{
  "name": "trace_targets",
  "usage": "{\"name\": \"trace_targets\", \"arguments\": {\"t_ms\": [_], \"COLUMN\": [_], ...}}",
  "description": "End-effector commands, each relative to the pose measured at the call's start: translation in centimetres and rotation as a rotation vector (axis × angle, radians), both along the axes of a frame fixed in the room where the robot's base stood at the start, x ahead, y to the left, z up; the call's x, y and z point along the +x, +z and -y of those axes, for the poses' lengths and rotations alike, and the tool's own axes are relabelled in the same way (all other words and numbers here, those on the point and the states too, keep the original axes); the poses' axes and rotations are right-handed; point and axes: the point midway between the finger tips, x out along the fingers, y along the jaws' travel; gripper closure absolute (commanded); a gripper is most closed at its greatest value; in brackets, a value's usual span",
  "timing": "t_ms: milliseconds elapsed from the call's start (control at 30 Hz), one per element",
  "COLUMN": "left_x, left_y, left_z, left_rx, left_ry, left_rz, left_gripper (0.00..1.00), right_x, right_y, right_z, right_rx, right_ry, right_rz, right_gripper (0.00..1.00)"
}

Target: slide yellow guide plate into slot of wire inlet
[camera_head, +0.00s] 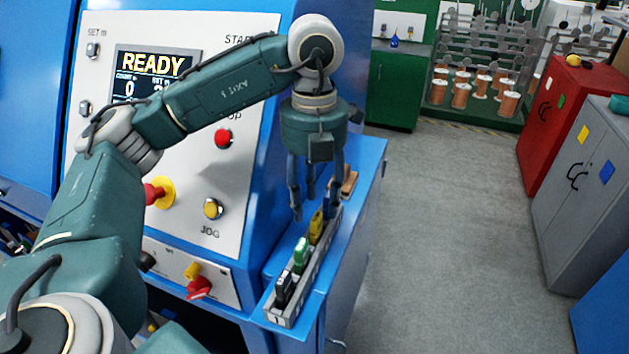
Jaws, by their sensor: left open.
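My left gripper (314,205) is open and points down over the far part of a narrow grey rack (291,318) on the blue machine's side ledge. A yellow piece (316,226), probably the yellow guide plate, stands upright in the rack just below and beside the fingers. I cannot tell whether a finger touches it. A green piece (301,252) and a black piece (284,287) stand nearer in the same rack. A dark blue piece (329,208) is partly hidden behind the fingers. I cannot make out the wire inlet or its slot. My right gripper is not in view.
The blue machine's panel has a READY screen (153,75), a red button (223,139) and a yellow button (212,208). A small brown object (349,182) lies on the ledge behind the fingers. Open grey floor (440,240) lies right, before red (565,120) and grey cabinets (590,200).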

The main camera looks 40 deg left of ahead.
Motion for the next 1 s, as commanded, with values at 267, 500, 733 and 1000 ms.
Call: {"name": "trace_targets", "arguments": {"t_ms": [267,500,733,1000], "left_x": [-0.1,0.0,0.0,0.0], "left_y": [-4.3,-5.9,-6.0,-6.0], "left_z": [0.0,0.0,0.0,0.0], "left_rx": [0.0,-0.001,-0.002,-0.002], "left_ry": [0.0,-0.002,-0.002,-0.002], "left_rz": [-0.002,0.0,0.0,0.0], "left_gripper": [0.57,0.57,0.57,1.0], "right_x": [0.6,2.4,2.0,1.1], "right_y": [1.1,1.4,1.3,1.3], "right_z": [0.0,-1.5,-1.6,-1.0], "right_rx": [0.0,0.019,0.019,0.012], "right_ry": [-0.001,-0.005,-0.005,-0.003], "right_rz": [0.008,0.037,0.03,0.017], "right_gripper": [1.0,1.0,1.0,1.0]}}
